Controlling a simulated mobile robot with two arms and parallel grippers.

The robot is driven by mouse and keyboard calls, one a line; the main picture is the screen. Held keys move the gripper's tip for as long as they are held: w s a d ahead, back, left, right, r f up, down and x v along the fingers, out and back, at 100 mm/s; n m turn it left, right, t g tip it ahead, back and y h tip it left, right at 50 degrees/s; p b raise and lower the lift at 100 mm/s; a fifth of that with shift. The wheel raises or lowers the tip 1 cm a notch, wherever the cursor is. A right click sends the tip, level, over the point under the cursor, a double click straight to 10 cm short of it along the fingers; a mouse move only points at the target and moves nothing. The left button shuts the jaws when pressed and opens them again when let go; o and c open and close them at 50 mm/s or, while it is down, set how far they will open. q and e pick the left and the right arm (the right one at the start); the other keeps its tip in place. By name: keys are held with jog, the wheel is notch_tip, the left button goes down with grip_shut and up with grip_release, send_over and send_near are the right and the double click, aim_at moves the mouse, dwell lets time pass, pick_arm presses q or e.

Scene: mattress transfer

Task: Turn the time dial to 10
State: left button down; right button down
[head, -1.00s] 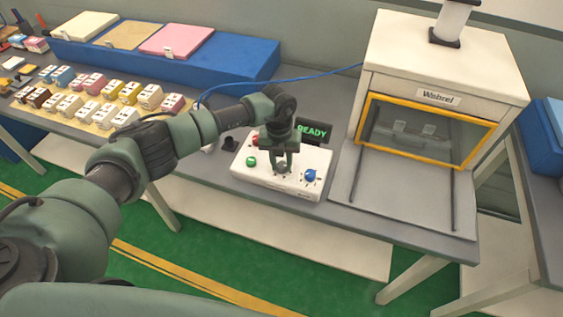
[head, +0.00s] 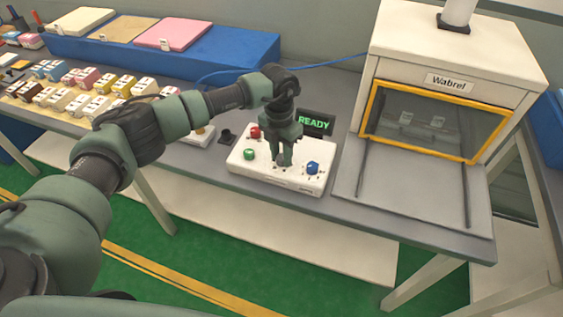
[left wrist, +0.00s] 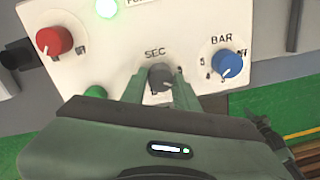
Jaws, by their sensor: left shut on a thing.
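The time dial is a dark grey knob under the label SEC, seen in the left wrist view (left wrist: 160,75) in the middle of the white control box (head: 262,180). My left gripper (head: 283,160) points down over the box with its fingers around the dial. In the left wrist view the two fingers (left wrist: 160,84) stand on either side of the knob, shut on it. In the head view the gripper hides the dial. The scale numbers around the dial are mostly hidden or too blurred to read. My right gripper is not in view.
The box also bears a red knob (left wrist: 54,40), a green button (head: 249,154) and a blue BAR dial (head: 312,168). A display (head: 315,122) behind reads READY. The Wabrel press (head: 430,80) stands right; several small coloured blocks (head: 90,78) lie left.

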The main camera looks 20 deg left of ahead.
aim_at(281, 156)
pick_arm(q)
jog(key=m+b, duration=0.3)
jog(key=shift+w+f, duration=0.1)
jog(key=shift+f, duration=0.05)
jog(key=shift+r+m+b, duration=0.2)
jog(key=shift+m+b, duration=0.75)
jog(key=shift+m, duration=0.15)
jog(key=c, duration=1.1)
grip_release()
jog(key=shift+o, duration=0.2)
notch_tip(281, 156, up, 8)
jog(key=shift+w+a+f+b, duration=0.1)
jog(key=shift+a+b, duration=0.05)
jog(key=shift+b, duration=0.85)
